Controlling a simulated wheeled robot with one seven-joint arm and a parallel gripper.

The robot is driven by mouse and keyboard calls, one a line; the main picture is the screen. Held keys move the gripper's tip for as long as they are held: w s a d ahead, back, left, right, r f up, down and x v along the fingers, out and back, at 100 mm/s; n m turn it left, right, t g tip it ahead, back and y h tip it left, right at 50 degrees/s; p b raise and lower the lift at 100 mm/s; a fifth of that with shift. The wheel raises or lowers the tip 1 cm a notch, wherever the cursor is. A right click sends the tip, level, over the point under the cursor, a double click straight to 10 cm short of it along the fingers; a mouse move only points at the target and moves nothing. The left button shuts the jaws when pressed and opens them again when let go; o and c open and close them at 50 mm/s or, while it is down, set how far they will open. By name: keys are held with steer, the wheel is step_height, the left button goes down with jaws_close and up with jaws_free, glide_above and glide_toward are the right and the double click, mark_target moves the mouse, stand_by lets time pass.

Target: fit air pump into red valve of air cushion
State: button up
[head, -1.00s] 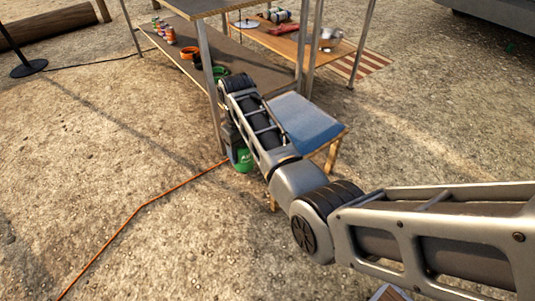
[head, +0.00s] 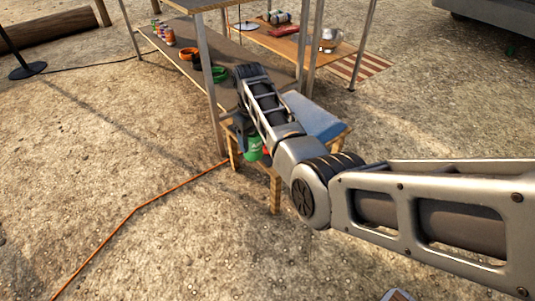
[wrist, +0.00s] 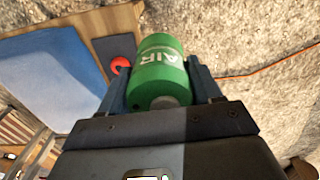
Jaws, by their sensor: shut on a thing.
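The air pump is a green cylinder (wrist: 158,72) with white AIR lettering, held between the blue fingers of my gripper (wrist: 160,85) in the wrist view. In the head view the green pump (head: 252,147) shows below my wrist, over the near left part of a small wooden table. The red valve (wrist: 120,65) sits just left of the pump in the wrist view, close beside it; a bit of red (head: 267,157) also shows next to the pump in the head view. The blue air cushion (wrist: 50,75) lies on the table. The pump's far end is hidden.
The small wooden table (head: 275,192) stands beside a metal-legged shelf (head: 205,75) with cans and coloured rings. An orange cable (head: 150,203) runs over the gravel. A wooden bench (head: 345,62) with a bowl stands behind.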

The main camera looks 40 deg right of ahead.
steer(key=w+d+f+b, duration=0.1)
steer(key=d+b, duration=0.1)
steer(key=w+d+f+b, duration=0.1)
steer(key=d+b, duration=0.2)
steer(key=w+d+f+b, duration=0.2)
steer(key=d+b, duration=0.1)
steer(key=shift+d, duration=0.25)
steer(key=shift+w+d+f, duration=0.3)
steer(key=shift+d+f, duration=0.2)
steer(key=shift+d, duration=0.2)
stand_by(0.6)
